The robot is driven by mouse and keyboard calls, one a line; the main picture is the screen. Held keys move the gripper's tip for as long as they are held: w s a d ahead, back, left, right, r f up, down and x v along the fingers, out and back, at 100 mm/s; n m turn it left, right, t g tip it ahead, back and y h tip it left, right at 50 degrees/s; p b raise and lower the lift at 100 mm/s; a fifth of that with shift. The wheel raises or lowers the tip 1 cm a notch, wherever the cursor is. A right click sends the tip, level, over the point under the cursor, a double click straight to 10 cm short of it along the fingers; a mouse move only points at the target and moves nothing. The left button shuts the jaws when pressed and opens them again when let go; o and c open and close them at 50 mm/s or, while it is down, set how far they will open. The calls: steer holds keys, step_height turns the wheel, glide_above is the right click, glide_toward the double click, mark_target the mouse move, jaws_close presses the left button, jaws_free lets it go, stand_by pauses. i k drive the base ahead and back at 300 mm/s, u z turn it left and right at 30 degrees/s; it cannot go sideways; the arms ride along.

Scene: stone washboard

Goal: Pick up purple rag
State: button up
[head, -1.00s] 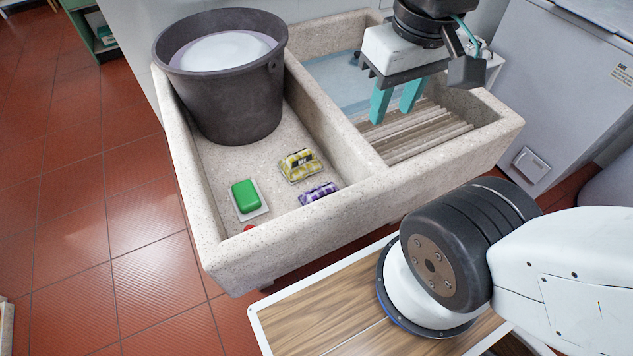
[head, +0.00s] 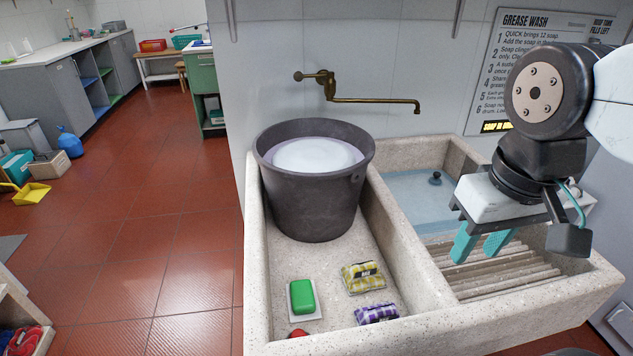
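The purple rag (head: 376,314) is a small folded purple-and-white checked bundle. It lies on the floor of the left basin of the stone sink, near the front wall. My gripper (head: 478,247) has two teal fingers pointing down over the ribbed washboard (head: 500,272) in the right basin. The fingers are apart with a gap between them, and nothing shows in the gap. The gripper is to the right of and above the rag, beyond the stone divider (head: 397,250).
A yellow checked rag (head: 362,277) lies just behind the purple one. A green soap (head: 302,296) on a white dish and a partly hidden red thing (head: 299,333) lie to the left. A large dark bucket (head: 313,200) stands behind. A brass tap (head: 375,99) is on the wall.

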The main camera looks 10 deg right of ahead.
mark_target(382, 311)
steer(key=k, duration=1)
steer(key=u, duration=2.2)
steer(key=i, duration=1.45)
steer(key=z, duration=2.45)
steer(key=i, duration=0.5)
steer(key=u, duration=0.1)
